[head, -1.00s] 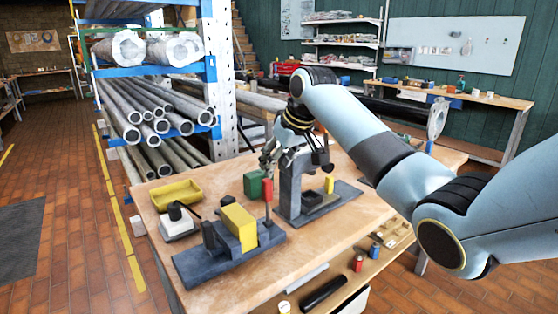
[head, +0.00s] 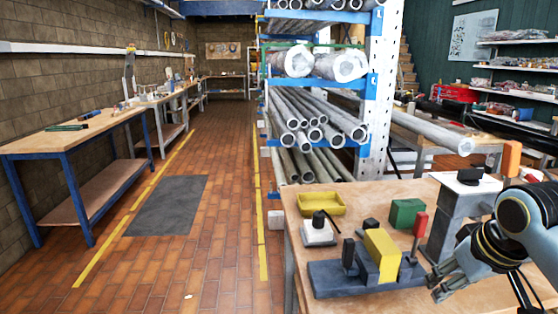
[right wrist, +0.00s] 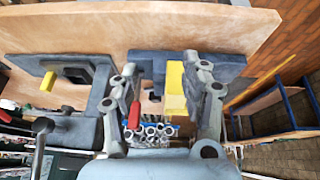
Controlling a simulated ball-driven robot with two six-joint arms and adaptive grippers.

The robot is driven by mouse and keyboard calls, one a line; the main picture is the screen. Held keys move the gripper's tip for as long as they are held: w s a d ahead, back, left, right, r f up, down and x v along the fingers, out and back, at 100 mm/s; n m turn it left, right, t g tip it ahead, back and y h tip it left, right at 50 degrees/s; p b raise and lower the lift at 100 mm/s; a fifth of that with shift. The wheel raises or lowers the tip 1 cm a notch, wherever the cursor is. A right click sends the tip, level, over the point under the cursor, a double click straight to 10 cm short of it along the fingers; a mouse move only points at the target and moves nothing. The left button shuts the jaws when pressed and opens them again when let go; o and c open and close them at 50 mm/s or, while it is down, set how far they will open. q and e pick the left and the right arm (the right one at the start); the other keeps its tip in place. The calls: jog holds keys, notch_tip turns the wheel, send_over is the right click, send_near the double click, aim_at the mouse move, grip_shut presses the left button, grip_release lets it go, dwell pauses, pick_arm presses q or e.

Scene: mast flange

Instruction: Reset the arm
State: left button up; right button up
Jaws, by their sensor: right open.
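My right gripper (head: 440,283) is at the lower right of the head view, over the front right of the bench, with its fingers apart and nothing between them. It is just right of a dark clamp fixture (head: 330,282) holding a yellow block (head: 380,258) and a red-handled lever (head: 419,225). I cannot tell whether it touches the fixture. In the right wrist view the open fingers (right wrist: 161,72) show with the yellow block (right wrist: 175,88) and red handle (right wrist: 134,115) in line between them. My left gripper is not in view.
The wooden bench (head: 300,255) also carries a yellow tray (head: 321,204), a white block with black knob (head: 318,231), a green block (head: 407,213) and a grey upright stand (head: 447,225). A pipe rack (head: 375,100) stands behind.

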jog(key=s+a+g, duration=0.1)
jog(key=s+a, duration=0.1)
jog(key=s, duration=1)
jog(key=s+a, duration=0.2)
jog(key=s, duration=1)
notch_tip(320, 180, down, 33)
jog(key=s+d+g+b, duration=0.2)
jog(key=d+b, duration=0.1)
jog(key=b, duration=0.4)
jog(key=s+f+b, duration=0.3)
jog(key=s+f, duration=0.6)
jog(key=f, duration=0.2)
jog(key=s+f+m+b, duration=0.1)
jog(key=s+f+b, duration=0.3)
jog(key=s+f, duration=0.6)
notch_tip(320, 180, down, 2)
jog(key=shift+d+f+g+h, duration=0.25)
jog(key=shift+d+g+h, duration=0.1)
jog(key=shift+g+h, duration=0.05)
